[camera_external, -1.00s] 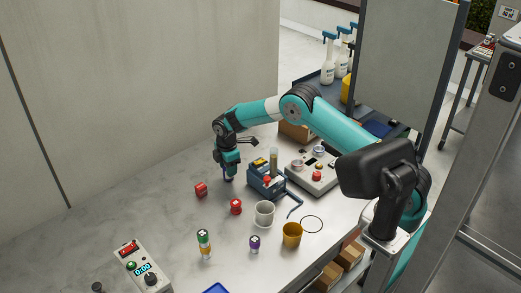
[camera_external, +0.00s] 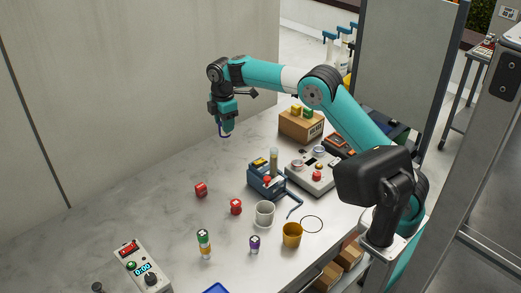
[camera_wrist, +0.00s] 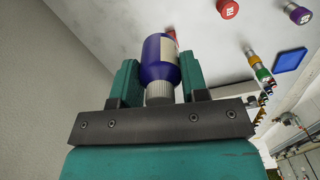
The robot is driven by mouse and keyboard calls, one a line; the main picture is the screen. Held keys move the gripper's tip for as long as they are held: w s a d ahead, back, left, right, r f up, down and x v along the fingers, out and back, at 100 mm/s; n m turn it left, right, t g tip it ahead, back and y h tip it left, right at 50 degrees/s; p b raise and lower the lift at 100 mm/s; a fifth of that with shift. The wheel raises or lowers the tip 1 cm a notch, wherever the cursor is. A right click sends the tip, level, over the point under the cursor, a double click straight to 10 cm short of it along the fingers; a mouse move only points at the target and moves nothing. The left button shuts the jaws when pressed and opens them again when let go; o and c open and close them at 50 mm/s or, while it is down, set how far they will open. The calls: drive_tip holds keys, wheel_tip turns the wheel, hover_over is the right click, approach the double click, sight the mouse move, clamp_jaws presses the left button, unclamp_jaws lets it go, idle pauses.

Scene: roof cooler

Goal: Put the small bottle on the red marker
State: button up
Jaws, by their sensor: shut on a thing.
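My gripper (camera_external: 224,134) is raised above the far left part of the table, near the wall. In the wrist view its teal fingers (camera_wrist: 158,85) are shut on a small bottle (camera_wrist: 160,62), dark blue with a pale label and a ribbed whitish cap. The cap points toward my palm. In the external view the bottle is mostly hidden by the gripper. I cannot pick out a flat red marker.
A blue device (camera_external: 266,182), a white cup (camera_external: 264,214), a yellow cup (camera_external: 292,234) and a grey control box (camera_external: 313,172) stand to the right. A coloured stack (camera_external: 204,243) and a purple piece (camera_external: 254,243) are nearer.

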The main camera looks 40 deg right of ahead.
drive_tip(key=s+a+r+p, duration=0.2)
drive_tip(key=s+a+r, duration=0.1)
drive_tip(key=s+a, duration=0.15)
drive_tip(key=p, duration=0.4)
hover_over(236, 202)
wheel_tip(236, 202, down, 15)
drive_tip(key=shift+r, duration=0.1)
drive_tip(key=shift+f, duration=2.05)
drive_tip(key=shift+f, duration=0.1)
drive_tip(key=o, duration=0.9)
